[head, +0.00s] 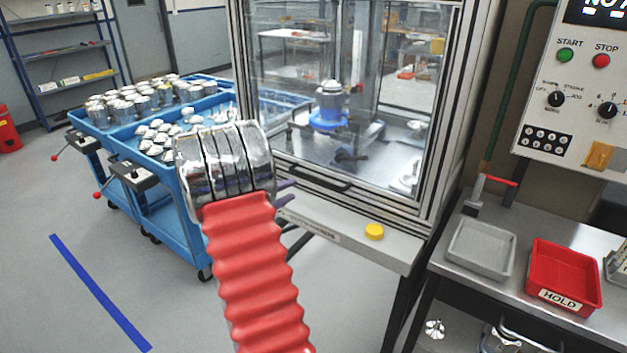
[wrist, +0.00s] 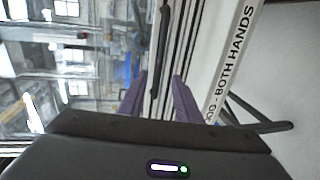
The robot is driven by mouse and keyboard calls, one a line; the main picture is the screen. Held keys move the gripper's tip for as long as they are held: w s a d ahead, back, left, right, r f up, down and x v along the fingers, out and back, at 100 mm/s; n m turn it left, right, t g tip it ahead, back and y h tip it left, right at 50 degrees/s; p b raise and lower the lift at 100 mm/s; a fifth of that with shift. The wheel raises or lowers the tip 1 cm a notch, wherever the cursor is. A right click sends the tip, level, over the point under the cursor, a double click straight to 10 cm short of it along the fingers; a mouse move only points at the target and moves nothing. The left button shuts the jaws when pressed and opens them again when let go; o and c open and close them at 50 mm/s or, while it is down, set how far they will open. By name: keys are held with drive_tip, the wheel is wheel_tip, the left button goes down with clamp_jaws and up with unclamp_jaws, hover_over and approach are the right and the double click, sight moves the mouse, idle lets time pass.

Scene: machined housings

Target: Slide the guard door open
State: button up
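The guard door (head: 375,95) is a clear panel in a metal frame on the machine enclosure, and it appears closed. Its black bar handle (head: 318,180) runs along the lower edge. In the wrist view the handle (wrist: 163,50) stands upright in the picture, in line with the gap between my fingers. My gripper (head: 295,193) is in front of the door's lower left part, close to the handle. Its two purple fingers are apart and empty in the wrist view (wrist: 158,85). I cannot tell whether the handle is between the fingertips or beyond them.
A ledge (head: 335,232) with a yellow button (head: 374,232) runs below the door. Blue carts (head: 175,200) with metal parts stand at left. A bench at right holds a grey tray (head: 480,250) and a red HOLD tray (head: 562,275), below a control panel (head: 585,120).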

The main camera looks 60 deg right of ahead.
sight(313, 179)
drive_tip(key=shift+d+f, duration=0.1)
drive_tip(key=shift+d, duration=0.1)
drive_tip(key=x, duration=1.3)
drive_tip(key=shift+d, duration=0.4)
drive_tip(key=shift+c, duration=0.5)
clamp_jaws()
drive_tip(key=shift+a+f, duration=0.1)
